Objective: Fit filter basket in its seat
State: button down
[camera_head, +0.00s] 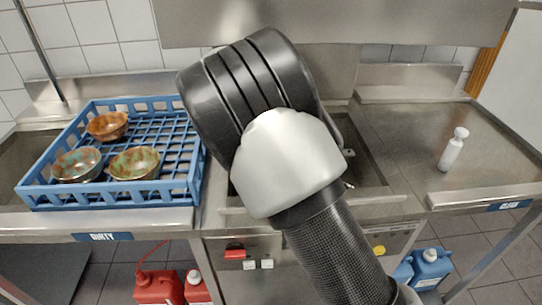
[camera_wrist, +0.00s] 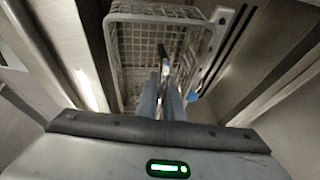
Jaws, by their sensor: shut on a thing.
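The filter basket (camera_wrist: 137,62) is a pale grey mesh basket with a rim, in the upper middle of the wrist view. My gripper (camera_wrist: 165,84) reaches into the basket's outline and is shut on it; the exact grip point is small and blurred. In the head view my arm covers the gripper and the basket. The seat is not clear in either view; a dark recess (camera_head: 370,180) in the middle steel counter shows beside my arm. I cannot tell whether the basket touches anything below it.
A blue rack (camera_head: 112,199) with three brownish-green bowls (camera_head: 135,163) stands on the left counter, marked DIRTY. Red canisters (camera_head: 158,287) and a blue canister (camera_head: 431,265) are below.

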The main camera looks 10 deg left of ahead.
jog(key=shift+s+f+b, duration=0.1)
jog(key=shift+f+b, duration=2.1)
jog(key=shift+f, duration=1.85)
jog(key=shift+f+b, duration=0.3)
jog(key=shift+f, duration=0.05)
jog(key=c, duration=1.8)
grip_release()
jog(key=p+v, duration=0.2)
jog(key=v, duration=1)
